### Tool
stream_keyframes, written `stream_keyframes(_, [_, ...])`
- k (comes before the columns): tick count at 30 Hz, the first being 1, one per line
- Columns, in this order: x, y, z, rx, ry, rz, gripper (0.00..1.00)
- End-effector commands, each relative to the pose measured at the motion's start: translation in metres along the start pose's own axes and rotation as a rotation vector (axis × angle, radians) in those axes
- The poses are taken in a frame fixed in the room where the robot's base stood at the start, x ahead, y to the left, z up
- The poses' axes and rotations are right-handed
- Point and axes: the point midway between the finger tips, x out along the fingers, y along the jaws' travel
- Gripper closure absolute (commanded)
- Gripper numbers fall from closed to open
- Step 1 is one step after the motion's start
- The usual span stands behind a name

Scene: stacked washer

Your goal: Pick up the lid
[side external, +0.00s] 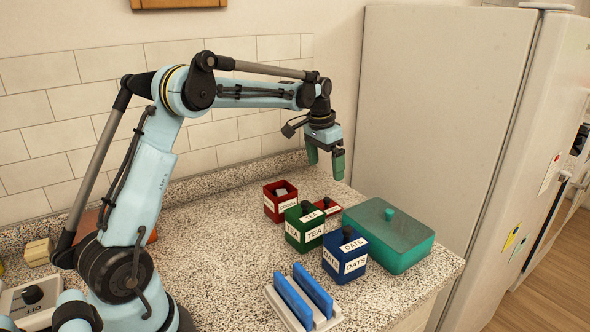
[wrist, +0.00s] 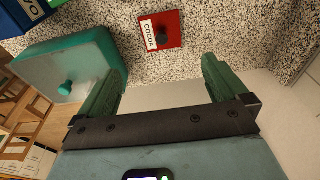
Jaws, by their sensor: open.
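A small red lid (side external: 331,206) with a dark knob lies on the counter behind the green tea canister (side external: 306,228), which partly hides it. In the wrist view the red lid (wrist: 172,25) shows a white COCOA label and lies ahead of my fingertips, between their lines. An open red canister (side external: 280,201) stands to its left in the side view. My gripper (side external: 326,167) points down above the counter, higher than the lid and apart from it. In the wrist view its green fingers (wrist: 163,61) are spread with nothing between them.
A teal box (side external: 388,240) with a knobbed cover stands right of the lid. A blue oats canister (side external: 345,255) and a rack with blue panels (side external: 302,297) are nearer the front. A fridge (side external: 430,110) rises behind. Speckled counter (side external: 220,225) is clear at left.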

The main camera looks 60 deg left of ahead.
Motion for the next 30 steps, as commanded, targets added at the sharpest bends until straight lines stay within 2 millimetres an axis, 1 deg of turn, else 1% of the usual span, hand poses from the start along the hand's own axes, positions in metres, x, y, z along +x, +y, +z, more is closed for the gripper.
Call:
stream_keyframes(4, [0.017,-0.002,-0.001,0.001,-0.003,0.002,0.0])
stream_keyframes(9, [0.046,-0.001,-0.001,0.001,-0.002,0.001,0.0])
stream_keyframes(12, [0.059,-0.001,-0.001,0.001,-0.002,0.001,0.0])
stream_keyframes(20, [0.078,-0.002,0.0,0.001,-0.002,0.001,0.0])
stream_keyframes(27, [0.112,-0.004,0.002,0.001,-0.001,0.001,0.0])
stream_keyframes(30, [0.119,-0.004,0.002,0.001,-0.001,0.001,0.0])
